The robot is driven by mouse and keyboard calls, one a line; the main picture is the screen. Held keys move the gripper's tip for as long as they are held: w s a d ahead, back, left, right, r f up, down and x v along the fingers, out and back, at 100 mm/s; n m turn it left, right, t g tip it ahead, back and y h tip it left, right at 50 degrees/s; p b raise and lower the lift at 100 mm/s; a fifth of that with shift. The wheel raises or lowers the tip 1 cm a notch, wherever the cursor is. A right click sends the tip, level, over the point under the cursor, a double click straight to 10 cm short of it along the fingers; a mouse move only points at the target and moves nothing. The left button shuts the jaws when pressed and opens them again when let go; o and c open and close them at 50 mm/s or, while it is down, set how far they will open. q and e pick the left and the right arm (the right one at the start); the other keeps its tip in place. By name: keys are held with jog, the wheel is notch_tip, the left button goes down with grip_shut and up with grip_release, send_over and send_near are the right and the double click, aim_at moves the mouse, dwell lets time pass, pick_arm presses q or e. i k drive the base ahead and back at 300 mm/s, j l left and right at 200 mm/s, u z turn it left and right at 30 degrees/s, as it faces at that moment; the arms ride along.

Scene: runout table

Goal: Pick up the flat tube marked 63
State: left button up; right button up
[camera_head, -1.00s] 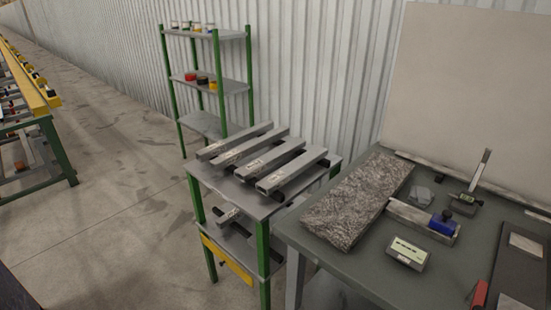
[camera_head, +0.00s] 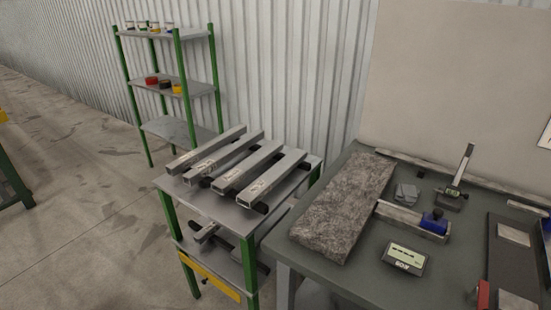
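Several grey metal tubes lie side by side on the top of a green-legged rack (camera_head: 200,203) in the middle of the view. The front right tube (camera_head: 272,179) and the tube beside it (camera_head: 246,168) carry small pale labels near their front ends. Two more tubes (camera_head: 207,150) lie to the left. The labels are too small to read, so I cannot tell which tube is marked 63. Another tube (camera_head: 208,232) lies on the rack's lower shelf, partly hidden. Neither of my grippers shows in the view.
A grey table (camera_head: 345,279) at right bears a rough grey slab (camera_head: 343,208), a small display device (camera_head: 404,258), a blue-ended block (camera_head: 434,222) and an upright gauge (camera_head: 457,178). A green shelf unit (camera_head: 165,82) stands behind left. Floor (camera_head: 80,220) at left is clear.

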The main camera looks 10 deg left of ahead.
aim_at(228, 181)
jog(key=i+j+z, duration=0.1)
jog(key=j, duration=0.35)
jog(key=i+j+z, duration=0.15)
jog(key=j, duration=0.35)
jog(key=i+j+z, duration=0.1)
jog(key=j, duration=0.4)
jog(key=i+j+z, duration=0.1)
jog(key=j, duration=0.4)
jog(key=i+j+z, duration=0.1)
jog(key=j, duration=0.4)
